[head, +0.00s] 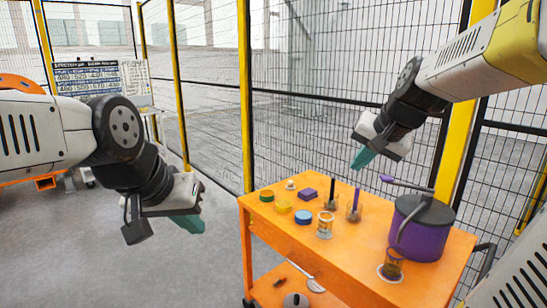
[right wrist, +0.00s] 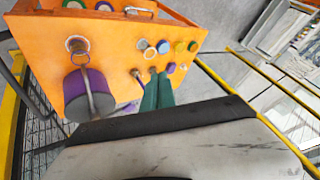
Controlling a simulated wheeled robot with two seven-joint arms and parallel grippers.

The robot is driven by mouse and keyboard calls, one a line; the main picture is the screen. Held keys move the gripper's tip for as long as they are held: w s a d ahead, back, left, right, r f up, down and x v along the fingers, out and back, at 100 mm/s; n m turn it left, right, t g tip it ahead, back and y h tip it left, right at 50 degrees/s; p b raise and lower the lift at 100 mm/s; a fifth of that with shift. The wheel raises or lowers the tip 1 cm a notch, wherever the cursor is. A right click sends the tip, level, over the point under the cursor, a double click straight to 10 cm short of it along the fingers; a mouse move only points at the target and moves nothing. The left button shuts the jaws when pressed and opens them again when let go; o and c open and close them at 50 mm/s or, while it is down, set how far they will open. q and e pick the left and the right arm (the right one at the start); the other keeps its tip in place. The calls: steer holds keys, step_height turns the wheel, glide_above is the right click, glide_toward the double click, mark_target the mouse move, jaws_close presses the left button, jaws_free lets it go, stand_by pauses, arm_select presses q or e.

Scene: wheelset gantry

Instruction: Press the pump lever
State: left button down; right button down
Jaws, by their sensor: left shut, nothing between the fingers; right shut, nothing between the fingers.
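The pump is a purple drum (head: 428,237) with a dark grey lid on the right part of the orange cart. Its lever (head: 388,179) has a purple grip at the end of a grey bar and reaches left above the lid. A curved grey spout comes down the drum's front-left side. My right gripper (head: 360,158) is shut and empty, above and left of the lever grip, with a gap between them. My left gripper (head: 187,224) is shut and empty, left of the cart.
A glass (head: 392,264) stands on a coaster below the spout. The orange cart (head: 362,275) also holds another glass (head: 325,225), two dark holders with upright sticks, and several small coloured discs and blocks. Yellow-posted mesh fencing stands behind. The floor left of the cart is clear.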

steer(key=s+a+f+n, duration=0.2)
steer(key=s+a, duration=0.1)
steer(key=s, duration=0.5)
steer(key=s+a+f+n+g, duration=0.1)
steer(key=s+a+f+n, duration=0.2)
steer(key=s, duration=0.5)
steer(key=shift+s+a+f+n, duration=0.15)
steer(key=shift+s+a+n, duration=0.15)
steer(key=shift+s+a, duration=0.05)
